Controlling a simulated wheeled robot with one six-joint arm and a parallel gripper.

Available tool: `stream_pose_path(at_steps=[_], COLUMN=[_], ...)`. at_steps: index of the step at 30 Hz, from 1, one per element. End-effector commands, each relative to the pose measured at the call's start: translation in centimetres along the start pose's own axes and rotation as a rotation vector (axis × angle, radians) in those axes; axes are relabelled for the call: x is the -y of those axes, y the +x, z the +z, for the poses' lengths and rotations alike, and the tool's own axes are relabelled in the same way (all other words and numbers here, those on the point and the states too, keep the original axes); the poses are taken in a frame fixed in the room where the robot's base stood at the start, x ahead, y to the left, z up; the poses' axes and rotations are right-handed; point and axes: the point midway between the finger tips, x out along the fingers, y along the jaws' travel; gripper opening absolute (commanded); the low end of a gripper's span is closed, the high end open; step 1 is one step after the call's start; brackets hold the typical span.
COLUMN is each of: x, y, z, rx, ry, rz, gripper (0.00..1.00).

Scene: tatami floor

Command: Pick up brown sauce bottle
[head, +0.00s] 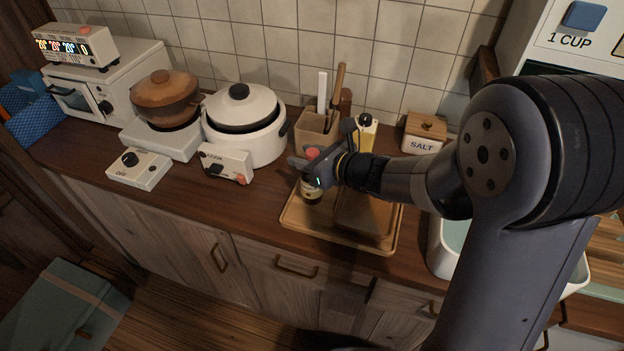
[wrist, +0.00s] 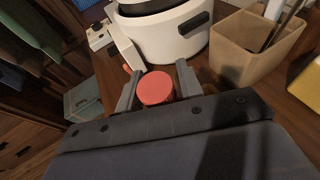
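The brown sauce bottle (head: 311,190) is dark with a red cap and a pale label. It looks upright at the left part of the wooden tray (head: 300,226). My gripper (head: 308,168) is at the bottle's upper part, reaching in from the right and covering some of it. In the wrist view the red cap (wrist: 156,88) lies between my two fingers (wrist: 158,84), one on each side. The bottle's body is hidden under the cap there. I cannot tell whether the fingers touch the bottle.
A utensil holder (head: 312,130) and a yellow bottle (head: 367,137) stand behind the tray. A white rice cooker (head: 250,145) is to the left, with a small control box (head: 226,163) before it. A salt box (head: 424,134) and white basin (head: 440,250) are to the right.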

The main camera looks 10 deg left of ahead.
Motion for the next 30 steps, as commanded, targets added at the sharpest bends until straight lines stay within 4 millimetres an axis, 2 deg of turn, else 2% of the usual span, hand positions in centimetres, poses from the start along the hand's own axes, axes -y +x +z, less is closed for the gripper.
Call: stream_pose_path(at_steps=[2, 12, 25, 30], x=[0.0, 0.0, 0.0, 0.0], y=[0.0, 0.0, -0.1, -0.8], z=[0.0, 0.0, 0.2, 2.3], rx=[0.0, 0.0, 0.002, 0.006], ry=[0.0, 0.0, -0.001, -0.006], rz=[0.0, 0.0, 0.0, 0.0], gripper=[0.29, 0.01, 0.0, 0.0])
